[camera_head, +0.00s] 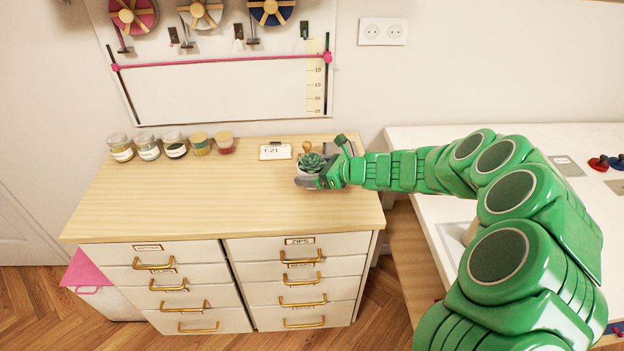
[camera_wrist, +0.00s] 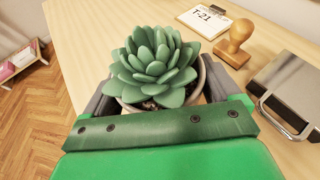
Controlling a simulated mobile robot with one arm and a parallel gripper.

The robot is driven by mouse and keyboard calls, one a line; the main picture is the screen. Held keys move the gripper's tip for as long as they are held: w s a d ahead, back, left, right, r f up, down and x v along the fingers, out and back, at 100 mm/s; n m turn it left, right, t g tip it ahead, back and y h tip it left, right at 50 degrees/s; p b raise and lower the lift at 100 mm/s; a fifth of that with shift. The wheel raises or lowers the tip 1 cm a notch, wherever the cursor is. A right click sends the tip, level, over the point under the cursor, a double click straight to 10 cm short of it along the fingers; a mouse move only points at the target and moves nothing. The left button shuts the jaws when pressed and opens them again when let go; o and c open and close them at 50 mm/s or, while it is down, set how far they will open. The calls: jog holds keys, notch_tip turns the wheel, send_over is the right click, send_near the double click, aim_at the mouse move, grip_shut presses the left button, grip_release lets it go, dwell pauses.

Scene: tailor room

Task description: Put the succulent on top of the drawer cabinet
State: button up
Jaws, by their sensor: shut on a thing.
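The succulent (camera_head: 311,163) is a green rosette in a light pot, at the right part of the drawer cabinet's wooden top (camera_head: 220,205). My gripper (camera_head: 309,181) reaches in from the right and is shut on the succulent's pot. In the wrist view the succulent (camera_wrist: 158,68) sits upright between the two grey fingers, above or on the wooden top. The pot's base is hidden, so I cannot tell if it touches the wood. The cabinet has two columns of white drawers with brass handles, all closed.
Several small jars (camera_head: 173,145) stand at the back left of the top. A T-21 card (camera_head: 275,152), a wooden stamp (camera_wrist: 235,44) and a grey metal-handled object (camera_wrist: 289,88) are near the succulent. The front and middle are clear. A white table (camera_head: 432,137) stands at right.

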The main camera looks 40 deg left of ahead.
jog(key=shift+a+f, duration=0.2)
jog(key=shift+f, duration=0.1)
jog(key=shift+w+f, duration=0.1)
jog(key=shift+f, duration=1.4)
jog(key=shift+f, duration=0.15)
jog(key=o, duration=1)
jog(key=shift+r, duration=0.2)
jog(key=shift+v, duration=6)
